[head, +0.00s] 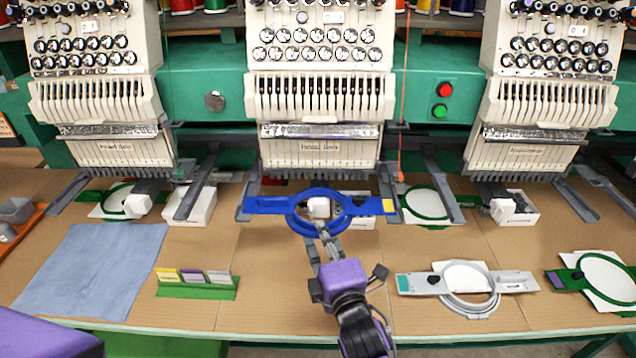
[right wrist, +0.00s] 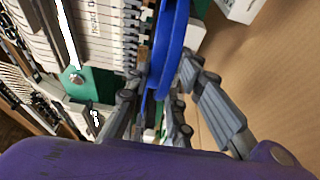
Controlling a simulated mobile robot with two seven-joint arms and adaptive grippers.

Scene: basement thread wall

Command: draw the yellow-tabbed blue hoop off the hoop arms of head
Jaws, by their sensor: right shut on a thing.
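The blue hoop (head: 265,204) with a yellow tab (head: 388,206) at its right end lies level under the middle head (head: 319,150). Its ends are at the two grey hoop arms (head: 250,190) of that head; I cannot tell if they are still seated. My right gripper (head: 323,228) is shut on the front of the hoop's ring. In the right wrist view the blue hoop (right wrist: 170,45) runs between the fingers. The white block (head: 318,207) shows inside the ring. My left gripper is out of view.
A grey hoop (head: 410,283) and a green hoop (head: 565,279) lie at the right front of the table. A green holder with colored tabs (head: 196,291) and a blue cloth (head: 90,265) are at the left. Green hoops (head: 425,202) sit behind. Bare table shows around my right arm.

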